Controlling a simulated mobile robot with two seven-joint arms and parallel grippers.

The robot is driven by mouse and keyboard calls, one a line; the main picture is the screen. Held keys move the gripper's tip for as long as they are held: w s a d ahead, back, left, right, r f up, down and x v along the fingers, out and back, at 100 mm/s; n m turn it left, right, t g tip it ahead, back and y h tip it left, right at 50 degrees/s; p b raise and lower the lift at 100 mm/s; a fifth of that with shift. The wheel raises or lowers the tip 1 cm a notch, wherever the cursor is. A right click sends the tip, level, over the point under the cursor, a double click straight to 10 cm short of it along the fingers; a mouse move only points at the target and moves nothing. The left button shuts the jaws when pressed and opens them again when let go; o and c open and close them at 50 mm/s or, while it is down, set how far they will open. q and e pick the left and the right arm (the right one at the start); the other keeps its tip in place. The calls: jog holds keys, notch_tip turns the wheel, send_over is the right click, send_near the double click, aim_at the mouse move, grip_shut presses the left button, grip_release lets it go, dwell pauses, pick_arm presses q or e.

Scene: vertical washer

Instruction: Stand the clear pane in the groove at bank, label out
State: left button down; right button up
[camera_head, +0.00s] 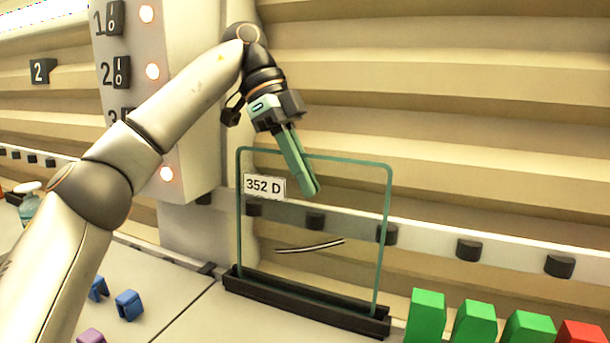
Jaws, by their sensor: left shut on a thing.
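The clear pane (345,200) is a see-through sheet with green edges, standing upright. Its lower edge is at the black grooved base (240,287); I cannot tell how deep it sits. A white label reading "352 D" (265,186) is at its upper left and reads the right way round from here. My left gripper (312,190) reaches down over the pane's top edge, its green fingers shut on the pane. The near finger covers a small part of the pane. My right gripper is not in view.
Green blocks (474,325) and a red block (582,334) stand right of the base. Small blue pieces (129,305) and a purple piece (90,336) lie at lower left. A numbered column (150,90) with lit lamps stands behind my left arm.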

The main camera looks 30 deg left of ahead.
pick_arm(q)
jog(key=shift+f+b, duration=0.4)
jog(key=shift+f, duration=0.05)
dwell(0.6)
jog(key=c, duration=1)
grip_release()
jog(key=shift+s, duration=0.1)
jog(key=shift+o, duration=0.4)
jog(key=shift+f, duration=0.2)
jog(key=shift+r, duration=0.1)
